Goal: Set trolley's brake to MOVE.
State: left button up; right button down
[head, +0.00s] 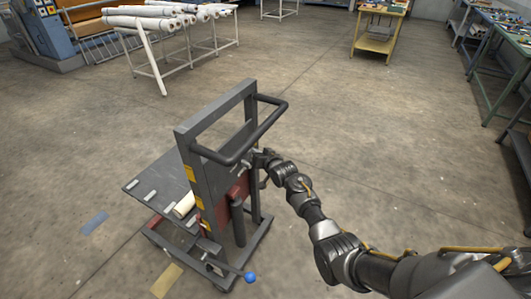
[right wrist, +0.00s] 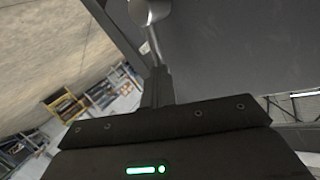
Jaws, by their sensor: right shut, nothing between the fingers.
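The trolley (head: 188,143) stands in the lower middle of the head view, a grey frame with a black push handle (head: 268,130), a side platform and red panels. My right gripper (head: 259,158) is at the frame just below the handle. In the right wrist view its shut, empty fingers (right wrist: 157,88) point at a pale metal lever with a rounded end (right wrist: 143,12), close to a grey panel. The fingertips appear at or very near the lever; contact cannot be told. Whether this lever is the brake is unclear, and no MOVE marking is readable. My left gripper is out of view.
A blue-knobbed rod (head: 250,277) sticks out low at the trolley's front. A pale roll (head: 184,204) lies on its platform (head: 140,183). A rack of rolls (head: 164,82) stands behind left, a yellow table (head: 374,43) behind right. The floor between is clear.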

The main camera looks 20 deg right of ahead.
jog(key=p+v, duration=0.3)
jog(key=v, duration=1.1)
jog(key=shift+f, duration=0.15)
jog(key=shift+a, duration=0.15)
